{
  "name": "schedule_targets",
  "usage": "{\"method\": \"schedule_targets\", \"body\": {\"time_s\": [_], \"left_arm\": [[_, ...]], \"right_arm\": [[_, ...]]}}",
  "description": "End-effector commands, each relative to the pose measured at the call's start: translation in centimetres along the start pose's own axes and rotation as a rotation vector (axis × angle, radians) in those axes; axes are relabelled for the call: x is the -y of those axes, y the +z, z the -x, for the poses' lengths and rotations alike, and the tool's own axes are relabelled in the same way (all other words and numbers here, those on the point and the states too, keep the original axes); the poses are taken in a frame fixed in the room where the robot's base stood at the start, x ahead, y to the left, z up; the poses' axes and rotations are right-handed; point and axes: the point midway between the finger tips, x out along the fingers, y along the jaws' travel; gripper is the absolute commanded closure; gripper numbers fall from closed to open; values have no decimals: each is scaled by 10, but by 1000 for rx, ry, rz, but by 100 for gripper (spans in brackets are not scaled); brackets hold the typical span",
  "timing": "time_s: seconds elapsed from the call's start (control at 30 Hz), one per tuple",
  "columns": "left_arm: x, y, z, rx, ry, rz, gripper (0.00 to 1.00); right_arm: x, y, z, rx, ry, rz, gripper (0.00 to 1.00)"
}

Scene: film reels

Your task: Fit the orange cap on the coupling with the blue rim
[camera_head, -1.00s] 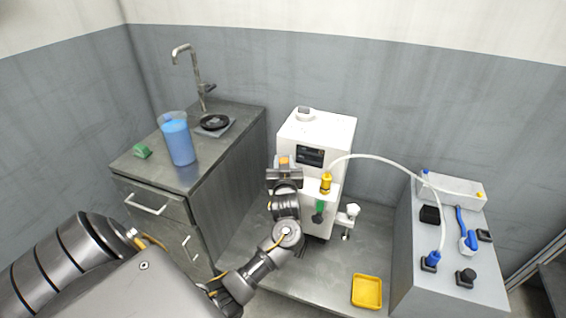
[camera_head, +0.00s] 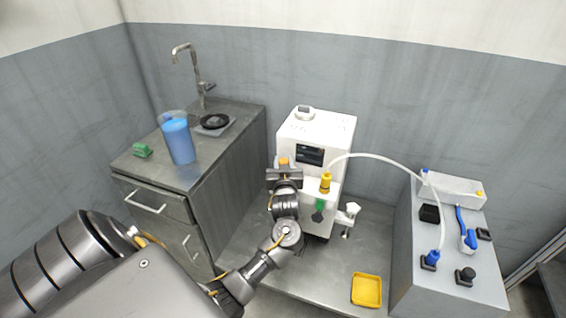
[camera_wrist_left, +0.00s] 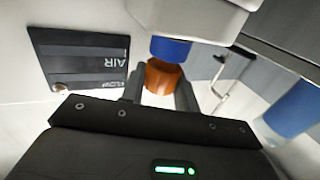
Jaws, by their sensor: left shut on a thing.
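My left gripper (camera_head: 284,170) is at the front of the white machine, beside its display. It is shut on the orange cap (camera_head: 284,161); the cap also shows between the fingers in the left wrist view (camera_wrist_left: 162,77). In that view the coupling with the blue rim (camera_wrist_left: 171,50) sits under a white part of the machine, right by the cap's end. I cannot tell whether cap and rim touch. I cannot make out the coupling in the head view. My right gripper is not in view.
The white machine (camera_head: 325,133) has a yellow fitting (camera_head: 326,182) with a white hose just right of my gripper. A counter (camera_head: 225,140) with a blue-filled jug (camera_head: 179,142) stands left. A yellow tray (camera_head: 366,291) lies front right. A grey bench (camera_head: 445,290) stands right.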

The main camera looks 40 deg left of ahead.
Motion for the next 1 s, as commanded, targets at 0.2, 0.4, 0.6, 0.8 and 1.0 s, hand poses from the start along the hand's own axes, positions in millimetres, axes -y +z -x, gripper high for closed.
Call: {"method": "schedule_targets", "body": {"time_s": [0.2,0.4,0.6,0.8,1.0], "left_arm": [[0,5,0,0,0,0,91],[0,6,0,0,0,0,60],[0,6,0,1,0,0,60],[0,5,10,3,1,0,60],[0,4,27,2,-1,0,60]], "right_arm": [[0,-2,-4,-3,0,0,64],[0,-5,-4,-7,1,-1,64],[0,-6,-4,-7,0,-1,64],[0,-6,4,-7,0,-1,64],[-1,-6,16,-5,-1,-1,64]]}}
